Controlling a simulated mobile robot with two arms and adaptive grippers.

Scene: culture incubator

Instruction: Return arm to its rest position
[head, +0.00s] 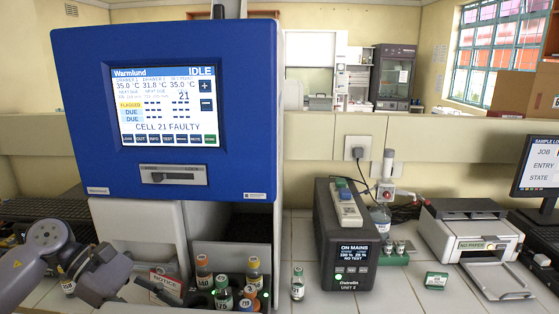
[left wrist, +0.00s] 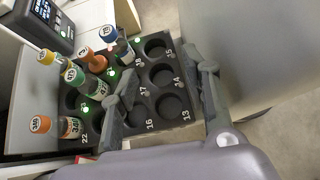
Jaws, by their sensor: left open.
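My left gripper (head: 150,285) is at the lower left of the head view, beside the open drawer at the front of the blue incubator (head: 260,110). In the left wrist view the left gripper (left wrist: 168,72) is open, with nothing between its fingers. It is over the empty wells of the black numbered drawer rack (left wrist: 152,84), around 13 to 17. Several capped bottles stand in the rack, among them an orange-capped bottle (left wrist: 92,60) and a green-capped bottle (left wrist: 88,82). The incubator screen (head: 167,105) reads IDLE and CELL 21 FAULTY. My right gripper is not in view.
A green-capped bottle (head: 298,284) stands alone on the bench, right of the drawer. A black power unit (head: 347,264), a printer (head: 470,232), a small green box (head: 436,281) and a monitor (head: 541,165) stand further right.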

